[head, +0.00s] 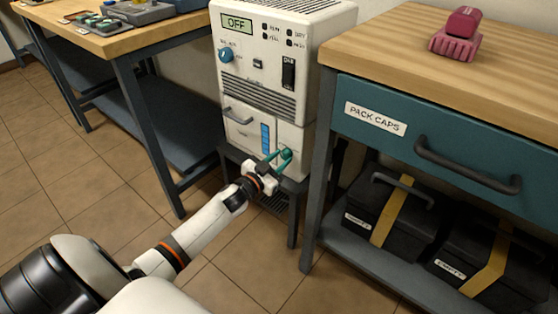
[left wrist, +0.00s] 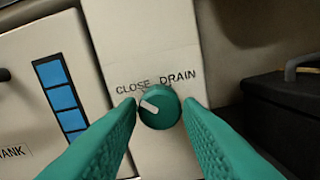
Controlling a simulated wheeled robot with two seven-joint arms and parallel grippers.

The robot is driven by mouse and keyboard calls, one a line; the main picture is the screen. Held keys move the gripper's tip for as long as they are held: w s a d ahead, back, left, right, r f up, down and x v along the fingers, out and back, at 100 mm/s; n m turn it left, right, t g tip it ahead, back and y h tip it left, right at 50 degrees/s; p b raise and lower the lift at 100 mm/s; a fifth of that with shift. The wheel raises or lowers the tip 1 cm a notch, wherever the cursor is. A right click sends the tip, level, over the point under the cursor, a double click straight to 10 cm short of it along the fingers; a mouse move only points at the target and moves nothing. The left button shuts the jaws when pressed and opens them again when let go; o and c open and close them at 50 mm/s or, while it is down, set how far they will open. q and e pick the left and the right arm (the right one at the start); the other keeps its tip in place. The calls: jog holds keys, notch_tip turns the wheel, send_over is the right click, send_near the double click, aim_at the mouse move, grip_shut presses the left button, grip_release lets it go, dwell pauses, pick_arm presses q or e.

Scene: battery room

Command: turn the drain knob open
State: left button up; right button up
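The drain knob (left wrist: 160,108) is a round green knob on the pale front panel of the white unit (head: 293,139). Its white pointer mark is tilted up and left, toward the printed word CLOSE; DRAIN is printed at its upper right. My left gripper (head: 279,157) reaches the lower right of the unit's front. In the head view the fingers hide the knob. My right gripper is not in view.
The unit's display (head: 237,23) reads OFF. A blue level strip (left wrist: 58,92) is left of the knob. A workbench with a teal drawer (head: 390,120) stands close on the right, with black cases (head: 392,210) below. Another bench (head: 150,38) is at left. Floor between is clear.

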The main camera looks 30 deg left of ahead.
pick_arm(q)
jog(key=c, duration=0.5)
jog(key=shift+m, duration=0.4)
jog(key=m+p, duration=0.1)
jog(key=m, duration=0.1)
jog(key=shift+m, duration=0.4)
jog(key=m+p, duration=0.1)
jog(key=m, duration=0.2)
jog(key=shift+m, duration=0.3)
jog(key=m, duration=0.3)
jog(key=shift+f+m, duration=0.1)
jog(key=shift+m, duration=1.1)
jog(key=m+b, duration=0.1)
jog(key=m, duration=0.4)
jog(key=shift+d+m, duration=0.1)
jog(key=shift+m, duration=0.3)
